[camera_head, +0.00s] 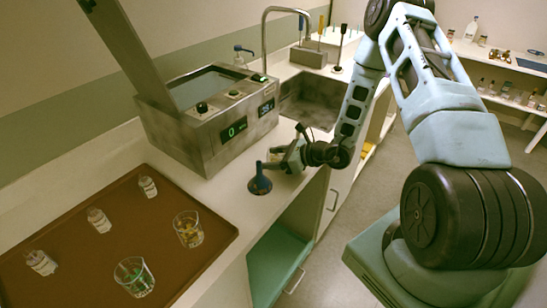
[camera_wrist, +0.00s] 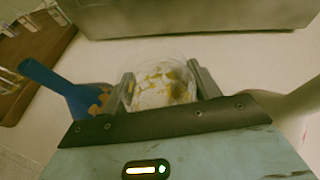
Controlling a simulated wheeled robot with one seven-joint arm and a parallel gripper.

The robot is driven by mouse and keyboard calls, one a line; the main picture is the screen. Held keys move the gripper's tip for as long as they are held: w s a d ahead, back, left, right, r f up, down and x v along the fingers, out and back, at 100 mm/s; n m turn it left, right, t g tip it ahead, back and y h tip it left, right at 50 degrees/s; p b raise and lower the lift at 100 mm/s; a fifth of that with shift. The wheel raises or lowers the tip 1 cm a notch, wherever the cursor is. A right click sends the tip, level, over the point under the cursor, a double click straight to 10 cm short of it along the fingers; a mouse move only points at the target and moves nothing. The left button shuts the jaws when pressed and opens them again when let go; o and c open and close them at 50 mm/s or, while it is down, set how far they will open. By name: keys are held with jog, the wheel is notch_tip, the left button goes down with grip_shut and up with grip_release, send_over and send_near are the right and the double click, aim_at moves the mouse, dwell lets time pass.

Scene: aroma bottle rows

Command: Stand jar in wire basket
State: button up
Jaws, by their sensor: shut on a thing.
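My gripper (camera_head: 285,157) is low over the pale counter, in front of the steel machine and near the counter's front edge. In the wrist view, its two fingers (camera_wrist: 163,82) are shut on a clear round jar (camera_wrist: 160,92) with whitish and yellow bits inside. The jar stands between the fingers, its rim facing the camera. Its base is hidden, so I cannot tell whether it touches the counter. I cannot make out a wire basket in either view.
A blue funnel-like object (camera_head: 260,182) stands close beside my gripper. A brown tray (camera_head: 207,248) with small bottles and two glasses (camera_head: 188,232) lies at left. The steel machine (camera_head: 205,130) and sink (camera_head: 309,104) are behind. An open cabinet is below the counter.

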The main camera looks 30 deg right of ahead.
jog(key=shift+f, duration=0.25)
jog(key=o, duration=1)
jog(key=shift+r, duration=0.1)
jog(key=shift+r, duration=0.1)
